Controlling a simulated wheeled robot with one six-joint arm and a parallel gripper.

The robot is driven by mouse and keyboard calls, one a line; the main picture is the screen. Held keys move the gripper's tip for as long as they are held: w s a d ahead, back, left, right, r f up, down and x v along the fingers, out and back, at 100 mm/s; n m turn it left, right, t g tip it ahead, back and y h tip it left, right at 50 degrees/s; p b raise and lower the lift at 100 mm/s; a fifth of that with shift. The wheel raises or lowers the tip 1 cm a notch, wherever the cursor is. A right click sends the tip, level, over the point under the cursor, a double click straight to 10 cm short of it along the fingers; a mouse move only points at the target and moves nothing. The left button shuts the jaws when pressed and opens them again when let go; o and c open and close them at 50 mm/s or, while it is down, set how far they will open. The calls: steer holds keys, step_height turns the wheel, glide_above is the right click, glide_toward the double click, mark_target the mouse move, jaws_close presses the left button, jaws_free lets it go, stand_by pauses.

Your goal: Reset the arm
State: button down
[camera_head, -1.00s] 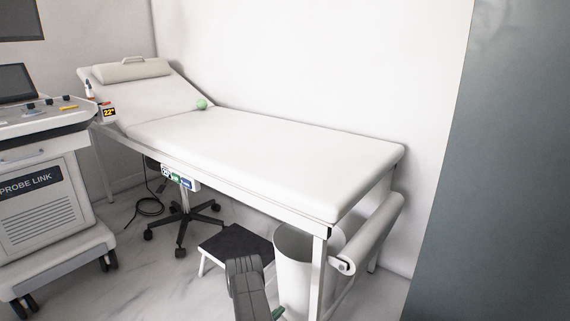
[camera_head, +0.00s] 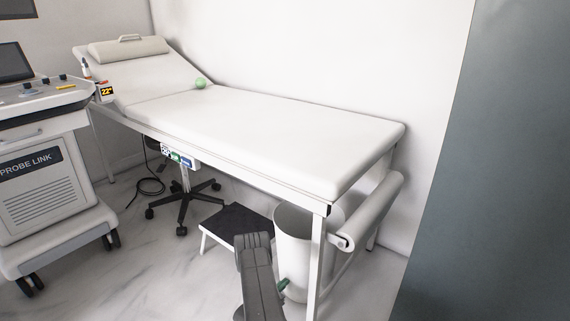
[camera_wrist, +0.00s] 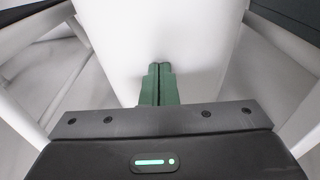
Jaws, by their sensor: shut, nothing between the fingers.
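My gripper shows in the wrist view (camera_wrist: 160,70) with its two green fingers pressed together and nothing between them. Behind the fingertips in that view is a plain white surface. In the head view my dark grey arm rises from the bottom edge, and a bit of green from my gripper (camera_head: 283,285) shows beside it, in front of the white bin (camera_head: 294,240). Most of the gripper is hidden there by the arm.
A white exam bed (camera_head: 250,130) runs along the wall, with a green ball (camera_head: 200,83) on it. A paper roll (camera_head: 370,212) hangs at its near end. A black-topped step stool (camera_head: 238,222), a wheeled stool base (camera_head: 184,200) and an ultrasound cart (camera_head: 45,195) stand nearby.

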steer(key=f+v, duration=0.2)
steer(key=v, duration=1.7)
steer(key=shift+s+a, duration=0.3)
steer(key=shift+s, duration=0.1)
steer(key=shift+r, duration=0.1)
